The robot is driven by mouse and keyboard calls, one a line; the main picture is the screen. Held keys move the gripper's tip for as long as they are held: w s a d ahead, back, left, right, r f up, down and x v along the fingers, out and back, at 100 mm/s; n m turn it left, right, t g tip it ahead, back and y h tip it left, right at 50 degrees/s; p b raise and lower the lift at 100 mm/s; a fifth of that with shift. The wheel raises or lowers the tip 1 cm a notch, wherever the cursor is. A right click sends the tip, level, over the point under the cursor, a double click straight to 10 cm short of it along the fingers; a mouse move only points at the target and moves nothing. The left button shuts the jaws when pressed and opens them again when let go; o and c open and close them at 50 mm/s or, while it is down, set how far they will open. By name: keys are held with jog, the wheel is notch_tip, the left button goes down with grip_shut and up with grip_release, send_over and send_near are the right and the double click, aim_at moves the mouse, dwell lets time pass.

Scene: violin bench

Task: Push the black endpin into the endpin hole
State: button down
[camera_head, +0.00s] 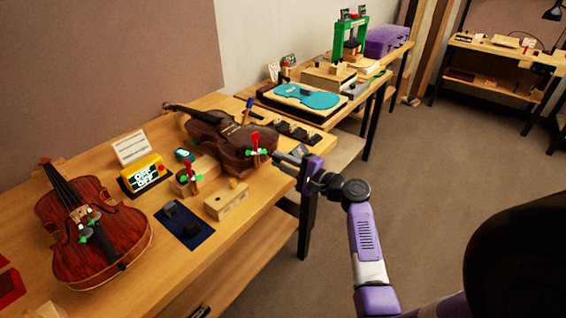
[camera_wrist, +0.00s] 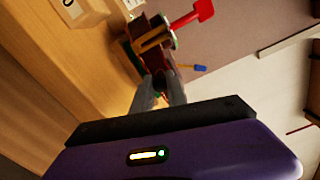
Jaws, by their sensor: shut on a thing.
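A dark brown violin (camera_head: 222,136) lies on the bench with its lower end toward my arm. My gripper (camera_head: 276,154) is at that lower end, beside a red-handled clamp with green tips (camera_head: 256,150). In the wrist view my gripper's two grey fingers (camera_wrist: 160,88) are close together, with a small dark piece between their tips that looks like the black endpin. The fingertips point at the violin's dark red-brown end, below the red clamp handle (camera_wrist: 196,15). The endpin hole is hidden, and I cannot tell whether the endpin touches it.
A second, redder violin (camera_head: 92,228) lies at the left. A yellow sign box (camera_head: 146,174), a dark blue mat (camera_head: 182,225), and a wooden block with a peg (camera_head: 228,200) stand nearby. Another bench holds a blue violin-shaped plate (camera_head: 306,96). The floor at right is clear.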

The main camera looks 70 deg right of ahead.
jog(key=shift+x, duration=1.1)
jog(key=c, duration=1.3)
grip_release()
jog(key=shift+o, duration=0.2)
jog(key=b+v, duration=0.1)
jog(key=v, duration=0.7)
